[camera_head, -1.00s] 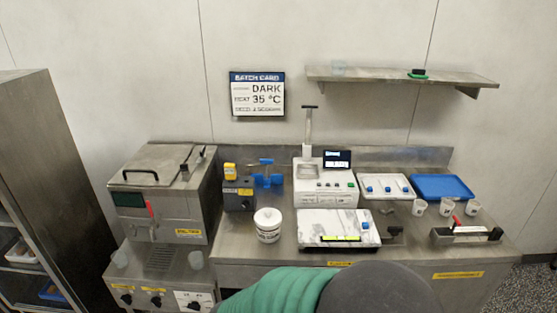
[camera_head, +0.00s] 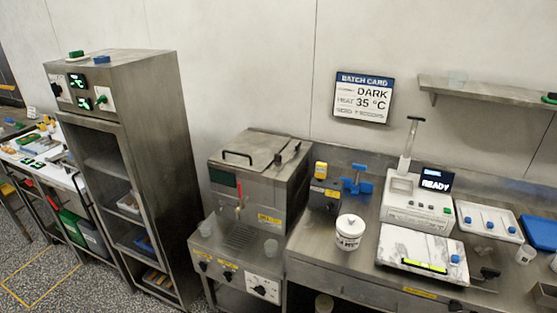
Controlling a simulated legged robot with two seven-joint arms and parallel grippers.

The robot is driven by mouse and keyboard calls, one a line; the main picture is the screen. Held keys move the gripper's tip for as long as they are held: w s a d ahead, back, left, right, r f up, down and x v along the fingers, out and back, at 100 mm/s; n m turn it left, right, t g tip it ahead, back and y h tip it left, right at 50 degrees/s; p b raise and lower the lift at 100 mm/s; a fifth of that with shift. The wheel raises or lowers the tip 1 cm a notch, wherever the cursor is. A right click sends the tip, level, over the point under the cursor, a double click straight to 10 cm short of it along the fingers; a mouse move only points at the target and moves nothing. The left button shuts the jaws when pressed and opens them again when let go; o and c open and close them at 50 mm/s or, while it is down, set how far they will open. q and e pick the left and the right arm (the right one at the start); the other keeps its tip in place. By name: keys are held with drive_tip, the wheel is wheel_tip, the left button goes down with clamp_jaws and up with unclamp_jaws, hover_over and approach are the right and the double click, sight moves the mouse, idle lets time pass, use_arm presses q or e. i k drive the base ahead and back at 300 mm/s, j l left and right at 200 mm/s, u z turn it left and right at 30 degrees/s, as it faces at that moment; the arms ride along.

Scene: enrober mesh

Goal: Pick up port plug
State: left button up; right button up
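I cannot tell for certain which thing is the port plug. Candidates are a small green piece (camera_head: 76,54) and a blue piece (camera_head: 101,59) on top of the tall steel cabinet (camera_head: 150,110) at left. A dark and green item (camera_head: 549,98) on the wall shelf, cut by the right edge, is another. Neither of my grippers shows in the head view.
A steel melter (camera_head: 262,180) stands right of the cabinet. The steel bench (camera_head: 330,262) holds a white tub (camera_head: 349,232), a white machine reading READY (camera_head: 418,205) and a marble slab (camera_head: 420,250). A cluttered table (camera_head: 30,150) stands far left; speckled floor (camera_head: 60,285) lies before it.

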sight(277, 158)
drive_tip(key=i+j, duration=0.1)
drive_tip(key=i, duration=0.35)
drive_tip(key=i+j, duration=0.15)
drive_tip(key=i, duration=0.3)
